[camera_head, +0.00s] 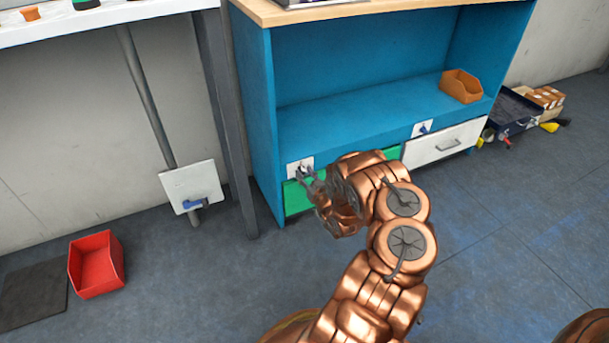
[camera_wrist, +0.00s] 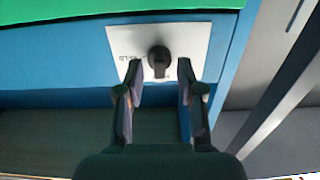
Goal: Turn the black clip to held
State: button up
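The black clip (camera_wrist: 159,56) is a small dark knob on a white plate (camera_wrist: 196,36) fixed to the blue cabinet front above the green drawer (camera_head: 297,198). The wrist view has it upside down, with the green drawer (camera_wrist: 120,6) at the top. My gripper (camera_wrist: 161,70) is open, with one finger on each side of the clip and visible gaps between. In the head view my gripper (camera_head: 306,178) is at the white plate (camera_head: 293,164) and partly hides it. Small marks beside the clip are too blurred to read.
Another white plate with a blue clip (camera_head: 424,128) sits above the white drawer (camera_head: 446,144). An orange bin (camera_head: 461,86) stands on the shelf. A red bin (camera_head: 97,265) is on the floor.

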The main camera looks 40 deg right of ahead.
jog(key=shift+w+d+r, duration=0.1)
jog(key=shift+w+d, duration=0.1)
jog(key=shift+w, duration=0.2)
jog(key=shift+c, duration=0.3)
grip_shut()
